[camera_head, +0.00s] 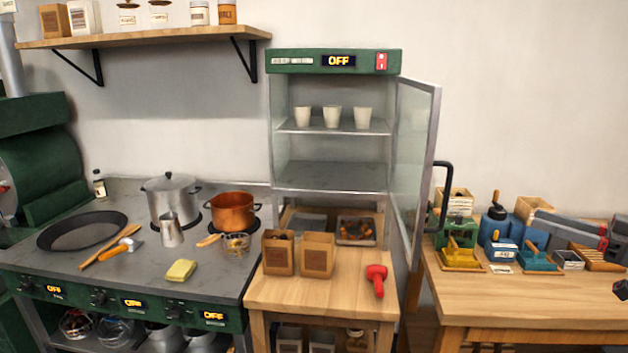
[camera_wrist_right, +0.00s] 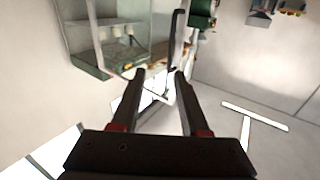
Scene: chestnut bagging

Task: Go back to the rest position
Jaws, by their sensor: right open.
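My right gripper (camera_wrist_right: 160,73) shows in the right wrist view with its two dark fingers apart and nothing between them. In the head view only a small dark part of it (camera_head: 621,289) shows at the far right edge, over the right table. My left gripper is not in the head view. Two brown paper bags (camera_head: 318,256) stand upright on the small wooden table (camera_head: 335,295), with a tray of chestnuts (camera_head: 357,230) behind them. A red-handled tool (camera_head: 376,280) lies right of the bags.
The warming cabinet (camera_head: 334,61) reads OFF, and its glass door (camera_head: 414,150) stands open to the right. It holds white cups (camera_head: 332,116). The stove (camera_head: 120,270) with pots is on the left. The right table (camera_head: 530,300) has tools along its back; its front is clear.

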